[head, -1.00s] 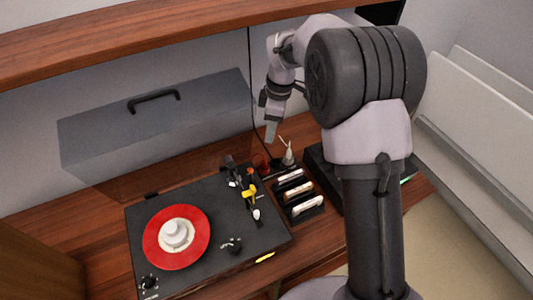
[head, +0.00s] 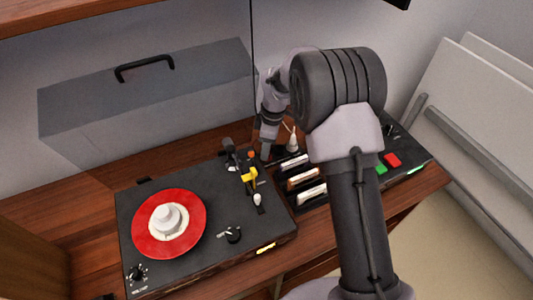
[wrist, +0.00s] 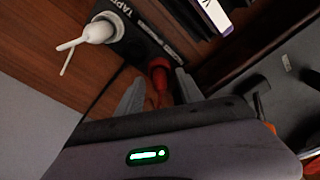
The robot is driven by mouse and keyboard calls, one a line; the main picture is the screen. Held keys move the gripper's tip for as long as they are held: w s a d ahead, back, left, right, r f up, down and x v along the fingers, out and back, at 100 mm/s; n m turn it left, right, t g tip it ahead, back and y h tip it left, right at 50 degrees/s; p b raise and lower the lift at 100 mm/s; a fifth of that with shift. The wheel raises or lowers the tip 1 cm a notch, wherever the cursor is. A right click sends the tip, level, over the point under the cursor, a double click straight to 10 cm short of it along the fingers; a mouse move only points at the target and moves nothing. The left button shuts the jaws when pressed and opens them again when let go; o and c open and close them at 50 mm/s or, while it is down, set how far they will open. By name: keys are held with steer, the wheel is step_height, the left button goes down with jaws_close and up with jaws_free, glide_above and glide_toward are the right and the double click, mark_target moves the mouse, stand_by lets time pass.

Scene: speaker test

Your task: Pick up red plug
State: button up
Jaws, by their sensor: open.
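The red plug (wrist: 158,70) stands in a dark strip (wrist: 135,42) with white lettering in the wrist view. My gripper (wrist: 159,88) is open, with one finger on either side of the plug's lower red part. I cannot tell whether either finger touches it. In the head view my gripper (head: 265,152) points down behind the turntable, and the plug cannot be made out there. A white plug (wrist: 98,32) stands in the same strip to the left; it also shows in the head view (head: 292,143).
The turntable (head: 215,190) with a red record (head: 188,225) is close on the left. A rack (head: 307,197) with several white-topped slots stands to the right, beside a box with red and green buttons (head: 392,160). A grey lidded cover (head: 150,95) is behind.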

jaws_close()
steer(key=shift+r, duration=0.1)
steer(key=shift+r, duration=0.25)
step_height(320, 180, up, 4)
steer(key=p, duration=0.2)
steer(key=shift+w+d+f+p, duration=0.1)
steer(key=shift+d+f+p, duration=0.05)
steer(key=shift+f+p, duration=0.15)
steer(key=w+d+p, duration=0.1)
steer(key=w+d, duration=0.3)
steer(key=w+d+p, duration=0.2)
steer(key=w+d, duration=0.1)
steer(key=w, duration=0.1)
steer(key=w+d+p, duration=0.2)
steer(key=w+d, duration=0.2)
steer(key=shift+d+f, duration=0.3)
steer(key=shift+d, duration=0.05)
steer(key=shift+w+d, duration=0.25)
steer(key=shift+d, duration=0.15)
